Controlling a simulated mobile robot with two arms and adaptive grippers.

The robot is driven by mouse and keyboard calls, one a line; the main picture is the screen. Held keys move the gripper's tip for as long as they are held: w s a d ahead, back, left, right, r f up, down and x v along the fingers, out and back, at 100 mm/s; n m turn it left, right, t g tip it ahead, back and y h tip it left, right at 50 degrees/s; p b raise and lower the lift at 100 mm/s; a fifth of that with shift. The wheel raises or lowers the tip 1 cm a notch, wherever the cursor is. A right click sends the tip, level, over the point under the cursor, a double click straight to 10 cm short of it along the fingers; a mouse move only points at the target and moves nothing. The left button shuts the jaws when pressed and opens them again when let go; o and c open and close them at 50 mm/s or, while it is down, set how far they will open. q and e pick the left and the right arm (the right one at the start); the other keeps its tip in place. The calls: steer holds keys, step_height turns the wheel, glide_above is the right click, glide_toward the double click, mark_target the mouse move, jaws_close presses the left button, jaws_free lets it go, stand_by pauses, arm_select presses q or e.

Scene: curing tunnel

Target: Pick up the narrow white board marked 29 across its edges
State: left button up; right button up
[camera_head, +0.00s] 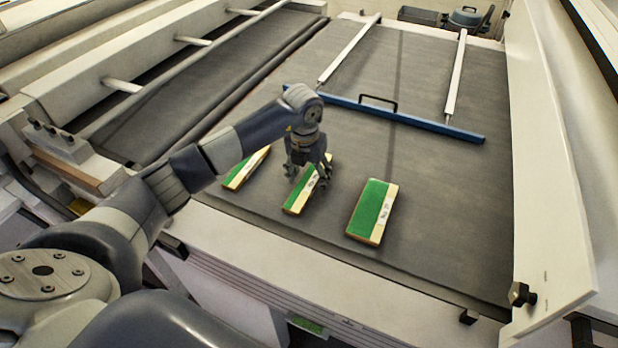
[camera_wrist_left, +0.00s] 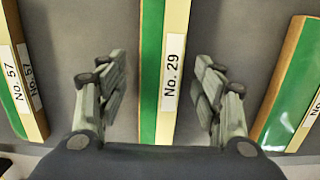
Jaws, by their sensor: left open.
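The board marked No. 29 (camera_head: 293,207) lies on the dark belt, the middle of three boards in the head view. It has a green strip and a pale cream strip. In the left wrist view the board (camera_wrist_left: 152,50) runs upright through the middle, its white label reading "No. 29". My left gripper (camera_head: 308,178) points down over it, partly covering it. In the wrist view the open fingers (camera_wrist_left: 160,80) stand one on each side of the board, with gaps showing. Whether the fingertips are down at board height is unclear. My right gripper is not in view.
A similar board (camera_head: 246,168) lies to the left and a wider one (camera_head: 372,211) to the right. In the wrist view the left neighbour (camera_wrist_left: 16,70) reads No. 57. A blue bar (camera_head: 420,122) with a black handle crosses the belt behind. A white wall (camera_head: 555,200) bounds the right.

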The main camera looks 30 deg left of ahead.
arm_select(q)
steer(key=shift+f, duration=0.15)
steer(key=shift+c, duration=0.6)
steer(key=c, duration=1)
